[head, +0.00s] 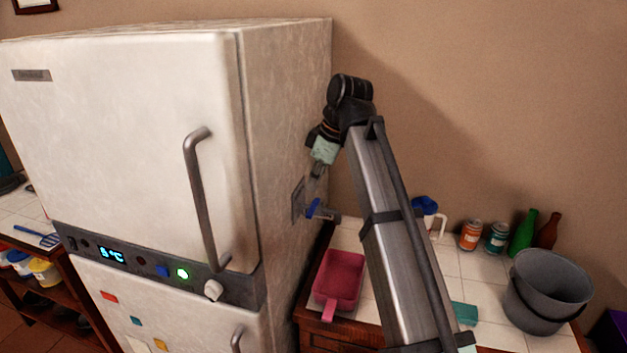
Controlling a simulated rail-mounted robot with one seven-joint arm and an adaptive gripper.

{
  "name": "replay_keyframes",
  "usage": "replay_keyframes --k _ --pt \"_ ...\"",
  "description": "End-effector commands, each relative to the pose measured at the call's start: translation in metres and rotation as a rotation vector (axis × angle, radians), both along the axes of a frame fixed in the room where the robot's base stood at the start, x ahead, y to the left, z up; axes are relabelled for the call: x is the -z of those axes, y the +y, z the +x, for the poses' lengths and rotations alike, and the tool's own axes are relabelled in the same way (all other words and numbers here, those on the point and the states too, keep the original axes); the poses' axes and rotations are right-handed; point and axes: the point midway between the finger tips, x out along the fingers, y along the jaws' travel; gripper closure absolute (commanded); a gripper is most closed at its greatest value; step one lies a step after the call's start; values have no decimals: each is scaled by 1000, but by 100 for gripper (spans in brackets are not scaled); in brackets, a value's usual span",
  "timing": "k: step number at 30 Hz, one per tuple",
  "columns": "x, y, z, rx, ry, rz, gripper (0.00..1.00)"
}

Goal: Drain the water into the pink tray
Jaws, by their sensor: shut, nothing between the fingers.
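A pink tray (339,279) with a handle toward the front sits on the tiled counter, below and to the right of the fridge's side. A small tap with a blue handle (312,208) sticks out from a plate on the right side of the white fridge (130,120), above the tray's back left. My gripper (316,176) is shut and empty, pointing down just above the tap. I cannot tell whether its tips touch the tap. No water is visible at the spout or in the tray.
My arm hides part of the counter. Right of it stand a blue-and-white jug (427,215), two cans (470,235), green (524,233) and brown bottles (547,230), and a grey bucket (546,290). A teal block (464,313) lies near the front edge.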

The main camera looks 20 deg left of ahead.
Motion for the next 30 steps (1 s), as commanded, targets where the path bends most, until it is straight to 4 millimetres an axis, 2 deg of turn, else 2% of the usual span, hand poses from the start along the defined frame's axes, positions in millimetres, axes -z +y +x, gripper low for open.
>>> replay_keyframes --k 6,12,18,30 --pt "35 12 -2 -1 3 -2 100" --pt "59 20 -1 1 1 -1 100" --pt "70 24 0 1 0 -1 100" --pt "72 21 -1 2 0 -1 100"
